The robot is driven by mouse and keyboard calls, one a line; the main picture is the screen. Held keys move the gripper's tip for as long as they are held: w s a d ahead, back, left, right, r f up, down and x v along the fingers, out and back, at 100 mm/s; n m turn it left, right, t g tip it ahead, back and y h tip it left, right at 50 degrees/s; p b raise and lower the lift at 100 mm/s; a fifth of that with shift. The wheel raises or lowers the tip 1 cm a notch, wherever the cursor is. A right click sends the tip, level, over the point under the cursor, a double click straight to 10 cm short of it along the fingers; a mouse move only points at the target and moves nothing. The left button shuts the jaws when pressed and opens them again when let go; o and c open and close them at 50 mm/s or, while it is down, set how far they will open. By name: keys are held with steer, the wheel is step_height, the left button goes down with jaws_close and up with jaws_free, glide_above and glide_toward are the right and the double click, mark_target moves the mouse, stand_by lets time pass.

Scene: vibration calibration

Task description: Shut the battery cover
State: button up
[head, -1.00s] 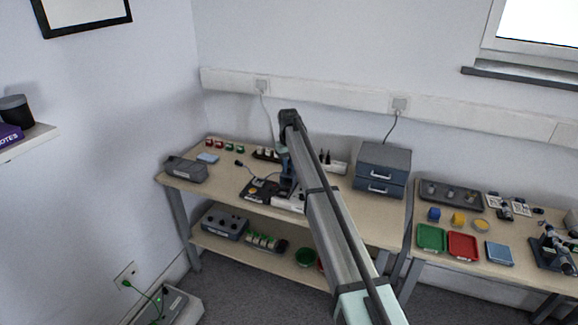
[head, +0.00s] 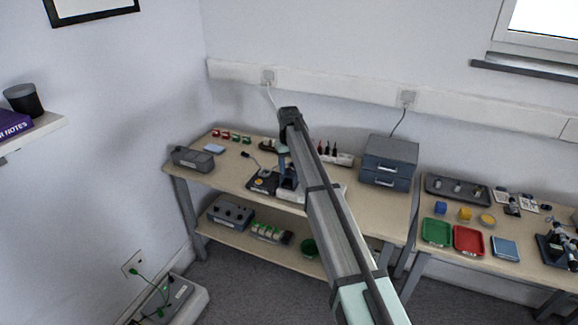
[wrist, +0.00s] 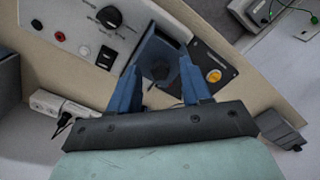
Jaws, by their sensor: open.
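My gripper (wrist: 166,58) is open, its two blue fingers pointing down at the bench top in the wrist view. A white panel device (wrist: 85,45) with a black dial, a switch and jacks lies left of the fingers. A black plate (wrist: 225,68) with a yellow disc lies to their right. In the head view my gripper (head: 287,186) is low over the bench, by the black plate (head: 262,184). I cannot pick out the battery cover for certain.
On the bench (head: 225,180) stand a grey case (head: 192,158) at left and a drawer unit (head: 388,162) at right. A white power strip (wrist: 58,106) with a black plug shows in the wrist view.

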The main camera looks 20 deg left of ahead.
steer(key=shift+r, duration=0.1)
step_height(320, 180, up, 14)
stand_by(0.6)
steer(key=shift+f, duration=0.2)
